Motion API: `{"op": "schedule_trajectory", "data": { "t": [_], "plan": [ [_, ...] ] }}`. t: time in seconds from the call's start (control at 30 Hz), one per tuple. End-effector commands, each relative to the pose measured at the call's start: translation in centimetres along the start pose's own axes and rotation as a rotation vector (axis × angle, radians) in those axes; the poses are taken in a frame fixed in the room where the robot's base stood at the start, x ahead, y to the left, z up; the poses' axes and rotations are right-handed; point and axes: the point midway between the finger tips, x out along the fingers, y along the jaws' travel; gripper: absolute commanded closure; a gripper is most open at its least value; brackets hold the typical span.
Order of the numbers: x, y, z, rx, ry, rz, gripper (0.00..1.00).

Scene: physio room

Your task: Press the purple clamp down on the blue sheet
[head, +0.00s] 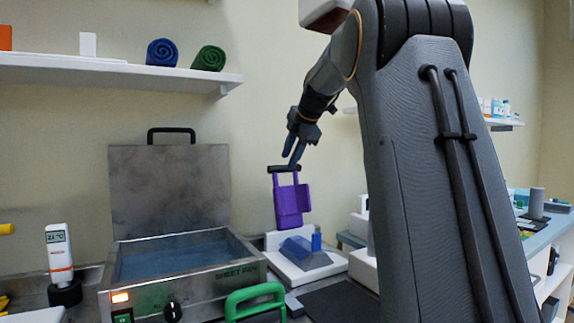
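The purple clamp (291,205) has a black bar handle at its top and is in the air near the picture's middle. My gripper (293,163) is at this bar, fingers pointing down, and appears shut on it. The clamp hangs roughly upright, slightly tilted. Below it the blue sheet (303,254) lies over a form on a white base (310,272). A gap shows between the clamp's lower end and the sheet. The exact finger contact is small and hard to see.
A metal sheet pan (190,290) with its lid (170,190) raised holds bluish water, its lamp lit. A green-handled tool (255,297) stands in front. A thermometer (60,252) is at the left. A shelf (120,75) with rolled towels hangs above. My arm hides much of the right.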

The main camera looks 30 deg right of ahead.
Motion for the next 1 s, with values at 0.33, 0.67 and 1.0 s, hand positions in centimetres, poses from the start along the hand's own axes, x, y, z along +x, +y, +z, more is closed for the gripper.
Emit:
{"op": "schedule_trajectory", "data": {
  "t": [0.33, 0.67, 1.0],
  "plan": [
    [3.1, 0.0, -0.1, 0.000, 0.000, 0.001, 0.67],
    [3.1, 0.0, -0.1, 0.001, -0.001, 0.001, 0.83],
    [3.1, 0.0, 0.0, 0.001, -0.001, 0.001, 1.00]
  ]
}}
